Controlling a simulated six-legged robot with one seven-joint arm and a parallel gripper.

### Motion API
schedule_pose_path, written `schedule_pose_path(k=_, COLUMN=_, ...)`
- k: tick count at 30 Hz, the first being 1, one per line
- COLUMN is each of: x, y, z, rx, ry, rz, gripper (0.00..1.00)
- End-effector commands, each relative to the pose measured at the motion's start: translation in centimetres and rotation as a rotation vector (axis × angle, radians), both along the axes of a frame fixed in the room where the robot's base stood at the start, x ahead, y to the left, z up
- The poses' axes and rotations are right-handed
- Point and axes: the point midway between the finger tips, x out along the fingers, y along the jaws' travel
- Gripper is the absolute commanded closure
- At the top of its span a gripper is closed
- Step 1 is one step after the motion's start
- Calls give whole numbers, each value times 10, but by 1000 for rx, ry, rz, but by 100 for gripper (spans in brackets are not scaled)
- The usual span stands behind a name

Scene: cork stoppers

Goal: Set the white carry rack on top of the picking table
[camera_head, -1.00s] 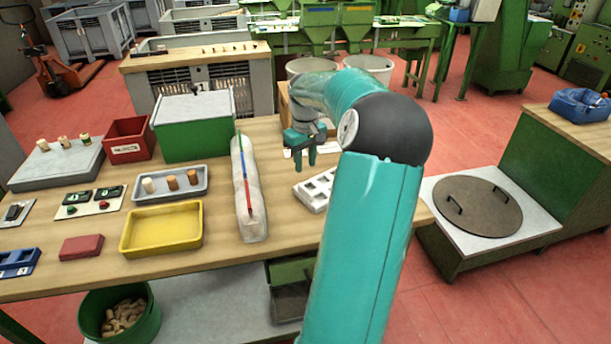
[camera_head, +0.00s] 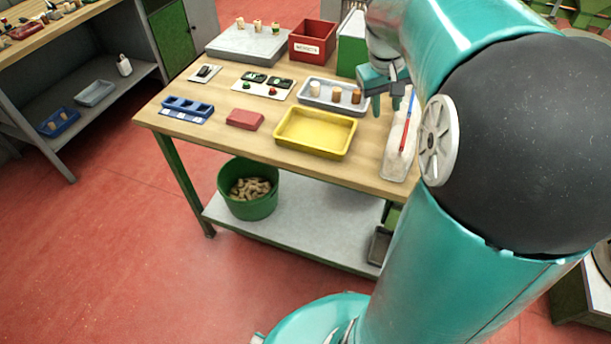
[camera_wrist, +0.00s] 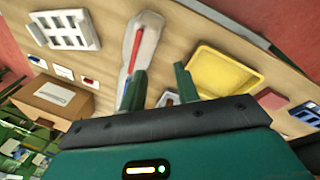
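The white carry rack (camera_wrist: 66,30), a pale tray with several square openings, lies on the wooden table top in the upper left of the wrist view. In the head view it is not visible now; my arm covers that side. My gripper (camera_head: 386,104) hangs over the right part of the wooden table (camera_head: 172,135), near a pale block with a red and blue stick (camera_head: 405,133). In the wrist view its two green fingers (camera_wrist: 160,86) stand apart with nothing held. I cannot tell for sure which bench is the picking table.
The table bears a yellow tray (camera_head: 318,153), a grey tray of corks (camera_head: 331,106), a blue rack (camera_head: 187,107), a red block (camera_head: 245,119) and a red bin (camera_head: 313,38). A green tub of corks (camera_head: 250,205) stands on the lower shelf. Red floor is free at left.

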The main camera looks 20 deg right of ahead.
Motion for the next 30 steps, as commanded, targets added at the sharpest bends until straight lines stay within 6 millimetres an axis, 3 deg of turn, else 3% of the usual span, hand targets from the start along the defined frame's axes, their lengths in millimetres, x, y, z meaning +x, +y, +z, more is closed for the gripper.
schedule_pose_path(k=1, x=-3, y=27, z=7, rx=-20, ry=-21, rz=26, gripper=68)
schedule_pose_path(k=6, x=-23, y=101, z=19, rx=-40, ry=-115, rz=80, gripper=68)
schedule_pose_path(k=15, x=-82, y=201, z=19, rx=44, ry=-322, rz=176, gripper=68)
schedule_pose_path(k=21, x=-114, y=237, z=7, rx=142, ry=-415, rz=224, gripper=68)
schedule_pose_path(k=30, x=-120, y=244, z=4, rx=170, ry=-432, rz=230, gripper=68)
